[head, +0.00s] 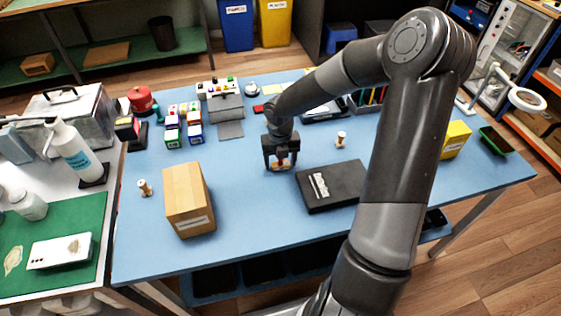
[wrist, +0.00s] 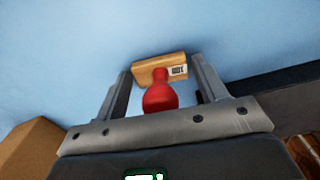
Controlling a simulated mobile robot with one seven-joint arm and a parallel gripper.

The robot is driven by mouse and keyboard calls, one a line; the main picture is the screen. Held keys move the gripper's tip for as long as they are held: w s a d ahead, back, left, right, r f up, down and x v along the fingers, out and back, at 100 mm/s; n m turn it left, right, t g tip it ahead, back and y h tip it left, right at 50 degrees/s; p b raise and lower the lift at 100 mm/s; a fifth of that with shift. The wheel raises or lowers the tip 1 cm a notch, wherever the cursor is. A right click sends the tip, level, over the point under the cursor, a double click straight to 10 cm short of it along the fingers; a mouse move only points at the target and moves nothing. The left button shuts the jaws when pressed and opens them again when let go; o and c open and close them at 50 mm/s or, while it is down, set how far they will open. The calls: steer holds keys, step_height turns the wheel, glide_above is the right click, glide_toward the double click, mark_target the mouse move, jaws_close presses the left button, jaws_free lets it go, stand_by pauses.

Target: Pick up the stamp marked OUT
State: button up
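A stamp with a red knob handle and a wooden base (wrist: 147,75) lies between my gripper's fingers in the wrist view. A small white label is on its base, too small to read. My gripper (wrist: 163,78) is open, with a finger on each side of the stamp and gaps to the handle. In the head view my gripper (head: 281,163) points down at the middle of the blue table, and the stamp is mostly hidden. Two other small stamp-like pieces, one left (head: 144,188) and one right (head: 340,139), stand apart on the table; their marks cannot be read.
A black box (head: 330,187) lies close to the right of my gripper. A cardboard box (head: 188,200) stands to the left. Several small coloured boxes (head: 183,124) sit behind on the left, and a yellow box (head: 456,138) at the right. The blue table (head: 240,220) is clear between the boxes.

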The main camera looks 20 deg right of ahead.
steer(key=c, duration=0.7)
steer(key=shift+r, duration=0.55)
step_height(320, 180, up, 3)
steer(key=shift+r, duration=0.1)
steer(key=s+d+r, duration=0.6)
steer(key=d, duration=0.4)
steer(key=shift+r, duration=0.35)
